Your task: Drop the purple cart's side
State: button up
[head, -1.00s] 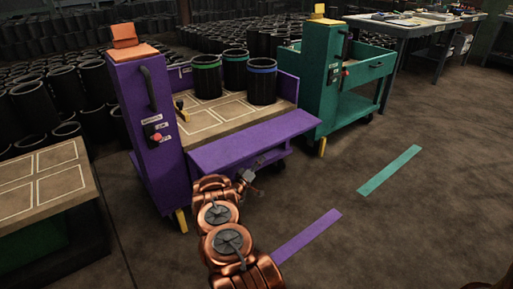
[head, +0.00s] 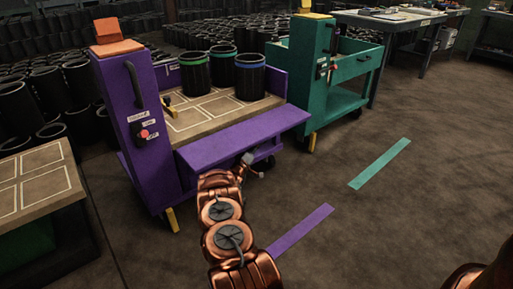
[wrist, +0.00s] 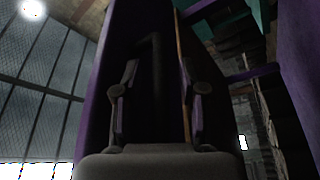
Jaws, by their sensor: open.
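The purple cart (head: 132,130) stands left of centre in the head view. Its side panel (head: 240,137) juts outward along the near edge of the deck, sloping toward me. Three black sleeves stand on the deck, one with a green band (head: 195,72) and others with green and blue bands. My gripper (head: 252,163) is at the panel's outer lower edge; contact is hard to tell. In the wrist view my gripper (wrist: 160,92) is open, its fingers spread before a purple surface (wrist: 103,85) and a dark handle-like bar (wrist: 154,75). Nothing is clearly held.
A teal cart (head: 300,80) stands behind to the right with its side up. A low table (head: 40,185) is at left. Purple (head: 300,230) and teal (head: 380,164) strips mark the floor. A workbench (head: 395,20) stands at the back. The floor at right is open.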

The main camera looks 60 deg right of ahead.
aim_at(258, 141)
grip_shut()
dwell(0.4)
jog(key=shift+s+a+r+n+p, duration=0.1)
jog(key=shift+s+r+n+p, duration=0.05)
jog(key=shift+r+n+p, duration=0.7)
jog(key=shift+s+r+n+t+y+p, duration=0.25)
jog(key=shift+r+n+t+y+p, duration=0.25)
jog(key=shift+p, duration=0.65)
jog(key=shift+r, duration=0.1)
grip_release()
jog(key=shift+a, duration=0.1)
